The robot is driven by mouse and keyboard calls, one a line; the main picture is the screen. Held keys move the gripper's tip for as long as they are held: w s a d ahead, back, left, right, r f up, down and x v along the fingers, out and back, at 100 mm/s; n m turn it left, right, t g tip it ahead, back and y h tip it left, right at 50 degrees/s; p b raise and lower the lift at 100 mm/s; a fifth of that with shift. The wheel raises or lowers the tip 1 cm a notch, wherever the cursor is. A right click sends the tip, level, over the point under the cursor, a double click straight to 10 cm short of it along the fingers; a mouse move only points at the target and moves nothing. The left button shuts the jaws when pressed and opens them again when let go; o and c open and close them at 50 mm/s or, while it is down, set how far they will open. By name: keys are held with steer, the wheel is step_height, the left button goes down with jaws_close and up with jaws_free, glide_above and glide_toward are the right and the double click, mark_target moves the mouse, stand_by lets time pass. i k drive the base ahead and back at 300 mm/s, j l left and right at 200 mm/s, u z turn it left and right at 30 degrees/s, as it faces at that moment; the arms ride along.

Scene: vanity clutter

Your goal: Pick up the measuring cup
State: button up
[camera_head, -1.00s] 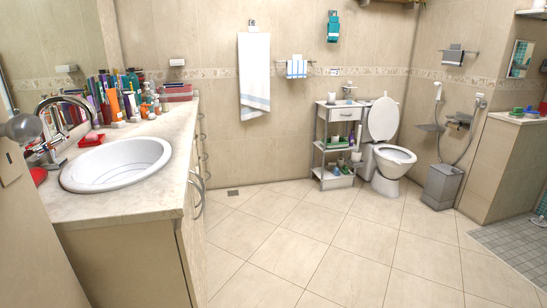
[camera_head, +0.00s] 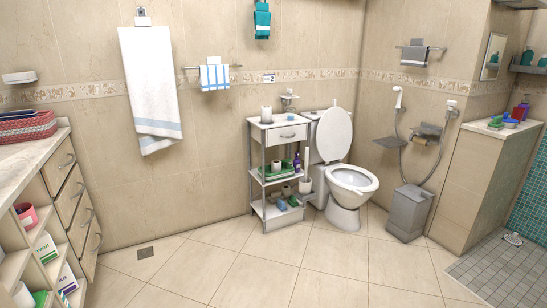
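I cannot make out a measuring cup for certain in the head view. A small pink cup-like container (camera_head: 26,215) stands in the open shelves under the counter at the left. A white cup-like item (camera_head: 22,296) is lower in the same shelves, cut by the frame's bottom left. Small blue and green items (camera_head: 508,123) lie on the low wall at the right, too small to identify. My gripper is not in view.
The vanity counter (camera_head: 18,170) with drawers is along the left, a woven basket (camera_head: 27,127) on it. A white shelf cart (camera_head: 276,137), toilet (camera_head: 348,186) and grey bin (camera_head: 408,212) stand by the back wall. The tiled floor (camera_head: 240,272) in the middle is clear.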

mark_target(291, 111)
steer(key=i+z, duration=0.15)
steer(key=i, duration=0.6)
steer(key=i+z, duration=0.2)
steer(key=i, duration=0.5)
steer(key=i+j+z, duration=0.15)
steer(key=i, duration=0.6)
steer(key=i+l, duration=0.1)
steer(key=i, duration=0.45)
steer(key=i+l+u, duration=0.1)
steer(key=i, duration=0.45)
steer(key=i+l, duration=0.2)
steer(key=i, duration=0.35)
steer(key=i+l, duration=0.15)
steer(key=i, duration=0.4)
steer(key=i+j+u, duration=0.2)
steer(key=i, duration=0.35)
